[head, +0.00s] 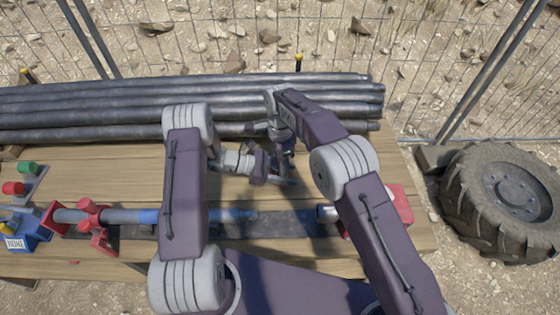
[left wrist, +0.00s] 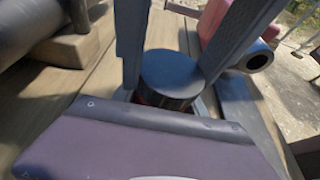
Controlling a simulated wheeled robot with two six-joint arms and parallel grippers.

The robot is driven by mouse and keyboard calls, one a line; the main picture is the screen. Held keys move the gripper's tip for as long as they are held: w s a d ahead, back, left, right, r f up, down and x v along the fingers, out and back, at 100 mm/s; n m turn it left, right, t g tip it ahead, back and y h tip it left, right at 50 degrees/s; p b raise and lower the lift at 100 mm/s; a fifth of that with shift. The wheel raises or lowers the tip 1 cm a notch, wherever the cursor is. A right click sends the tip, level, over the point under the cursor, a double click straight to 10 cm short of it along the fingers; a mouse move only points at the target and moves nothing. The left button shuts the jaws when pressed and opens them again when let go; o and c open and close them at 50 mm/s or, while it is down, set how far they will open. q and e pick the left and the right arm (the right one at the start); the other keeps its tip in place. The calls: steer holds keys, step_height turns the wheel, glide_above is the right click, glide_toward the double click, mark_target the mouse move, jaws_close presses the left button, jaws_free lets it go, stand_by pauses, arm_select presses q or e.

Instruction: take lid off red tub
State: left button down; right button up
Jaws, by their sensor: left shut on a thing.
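A dark round lid (left wrist: 171,76) shows in the left wrist view, between the two grey fingers of my left gripper (left wrist: 168,62). The fingers are shut on it. A little of the red tub (left wrist: 150,100) shows below the lid; the rest is hidden. In the head view my left gripper (head: 280,170) is low over the middle of the wooden table, and the lid and tub are hard to make out. My right gripper (head: 286,148) points down close beside the left one. Its fingers are too small and covered to tell their state.
Long grey pipes (head: 180,92) lie along the table's back. A red clamp (head: 90,215) holds a pipe at left, near a blue box (head: 22,240) and green and red caps (head: 27,167). A red stand (head: 400,203) is at right. A tyre (head: 512,190) lies beyond the table.

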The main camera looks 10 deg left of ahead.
steer(key=o, duration=1.5)
steer(key=shift+o, duration=0.2)
steer(key=shift+r, duration=2.3)
steer(key=shift+c, duration=0.3)
step_height(320, 180, up, 4)
steer(key=m, duration=0.3)
steer(key=shift+f, duration=0.25)
step_height(320, 180, down, 8)
steer(key=shift+f, duration=0.1)
